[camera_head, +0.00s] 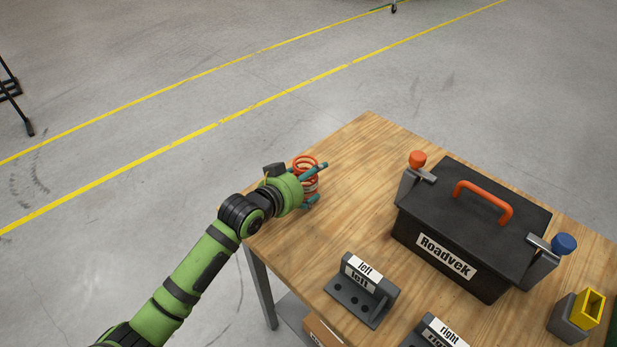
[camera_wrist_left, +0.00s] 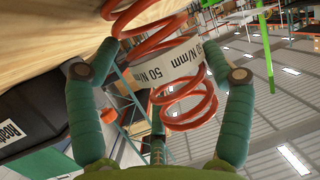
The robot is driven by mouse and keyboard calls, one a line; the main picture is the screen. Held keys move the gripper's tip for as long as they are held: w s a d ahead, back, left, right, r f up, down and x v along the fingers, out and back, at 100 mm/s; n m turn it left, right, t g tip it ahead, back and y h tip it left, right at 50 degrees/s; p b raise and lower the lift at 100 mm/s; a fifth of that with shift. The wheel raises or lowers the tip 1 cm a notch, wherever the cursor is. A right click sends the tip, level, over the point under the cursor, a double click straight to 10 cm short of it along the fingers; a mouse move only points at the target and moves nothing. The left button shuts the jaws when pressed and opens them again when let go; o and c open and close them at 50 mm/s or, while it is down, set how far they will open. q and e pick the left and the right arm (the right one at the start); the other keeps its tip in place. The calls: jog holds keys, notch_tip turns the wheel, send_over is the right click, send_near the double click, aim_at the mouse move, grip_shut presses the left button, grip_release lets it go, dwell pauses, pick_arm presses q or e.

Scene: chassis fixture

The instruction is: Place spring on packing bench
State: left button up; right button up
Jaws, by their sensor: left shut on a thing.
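The orange coil spring (camera_head: 305,162) is at the far left end of the wooden packing bench (camera_head: 365,135). My left gripper (camera_head: 316,183) is shut on it, with teal fingers on either side. In the left wrist view the spring (camera_wrist_left: 185,100) shows a white band reading "50 N/mm" between the fingers. One end of the spring lies close to the wooden top (camera_wrist_left: 45,40); I cannot tell whether it touches. My right gripper is out of view.
A black "Roadvek" box (camera_head: 470,225) with an orange handle stands between two clamps on the bench. A grey block labelled "left" (camera_head: 362,290), another labelled "right" (camera_head: 437,335) and a yellow-topped block (camera_head: 580,315) are nearer. Bare wood lies between spring and box.

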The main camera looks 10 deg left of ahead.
pick_arm(q)
jog(key=o, duration=1.5)
jog(key=shift+c, duration=0.2)
jog(key=shift+s, duration=0.15)
jog(key=v, duration=1.2)
jog(key=shift+b, duration=0.4)
